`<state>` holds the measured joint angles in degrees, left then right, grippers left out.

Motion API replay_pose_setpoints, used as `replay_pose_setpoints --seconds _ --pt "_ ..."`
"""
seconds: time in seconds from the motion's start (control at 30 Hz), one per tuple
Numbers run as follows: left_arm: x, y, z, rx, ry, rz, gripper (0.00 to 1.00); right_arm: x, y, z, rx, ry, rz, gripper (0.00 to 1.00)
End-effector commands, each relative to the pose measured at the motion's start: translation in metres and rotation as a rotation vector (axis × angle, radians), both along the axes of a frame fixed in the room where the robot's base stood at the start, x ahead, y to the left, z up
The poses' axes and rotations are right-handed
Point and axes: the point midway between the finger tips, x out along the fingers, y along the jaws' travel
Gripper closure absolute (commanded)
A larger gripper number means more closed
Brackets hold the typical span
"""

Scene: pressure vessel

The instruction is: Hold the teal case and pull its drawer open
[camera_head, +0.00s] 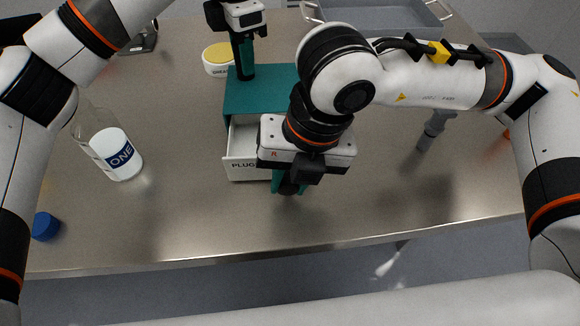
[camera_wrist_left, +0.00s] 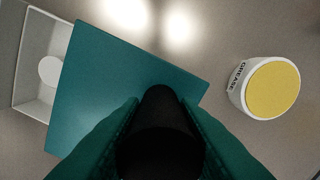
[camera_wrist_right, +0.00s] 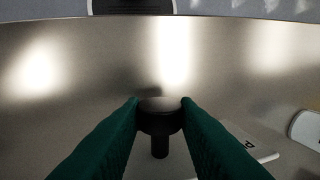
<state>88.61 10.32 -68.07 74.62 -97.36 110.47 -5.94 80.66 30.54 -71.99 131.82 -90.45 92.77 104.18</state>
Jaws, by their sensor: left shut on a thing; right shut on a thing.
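The teal case (camera_head: 262,98) stands mid-table, and its top also shows in the left wrist view (camera_wrist_left: 110,90). Its white drawer (camera_head: 245,140), with "PLUG" lettering partly covered, is pulled out toward me. A white round thing (camera_wrist_left: 50,70) lies in the drawer. My left gripper (camera_head: 245,72) is shut on the black post (camera_wrist_left: 160,125) on top of the case. My right gripper (camera_head: 288,186) is in front of the drawer, shut on its black knob (camera_wrist_right: 160,118). My right wrist hides part of the case and drawer front in the head view.
A grease jar (camera_head: 217,58) with a yellow lid stands behind the case. A bottle (camera_head: 122,155) labelled "ONE" and a blue cap (camera_head: 45,226) are at left. A grey tray (camera_head: 380,14) is at the back. The table between drawer and front edge is clear.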

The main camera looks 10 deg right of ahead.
Motion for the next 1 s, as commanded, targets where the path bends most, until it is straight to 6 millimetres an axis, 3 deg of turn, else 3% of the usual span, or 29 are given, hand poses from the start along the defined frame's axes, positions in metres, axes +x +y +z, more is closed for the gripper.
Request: replay_pose_setpoints --seconds 0.03,0.17,0.53,0.67,1.0 --pt "0.001 0.000 0.000 0.000 -0.002 0.001 1.00 0.000 0.000 0.000 0.001 0.001 -0.001 0.71" --pt "0.000 0.000 0.000 0.000 -0.001 0.001 1.00 0.000 0.000 0.000 0.001 0.000 -0.001 0.50" --pt "0.000 0.000 0.000 0.000 -0.001 0.000 1.00 0.001 -0.001 0.006 0.001 -0.002 -0.002 0.50" --pt "0.000 0.000 0.000 0.000 -0.001 0.000 1.00 0.001 -0.005 0.025 0.002 -0.005 -0.003 0.50" --pt "0.000 0.000 0.000 0.001 0.000 0.000 1.00 -0.001 -0.021 0.093 0.002 -0.004 -0.002 0.50"
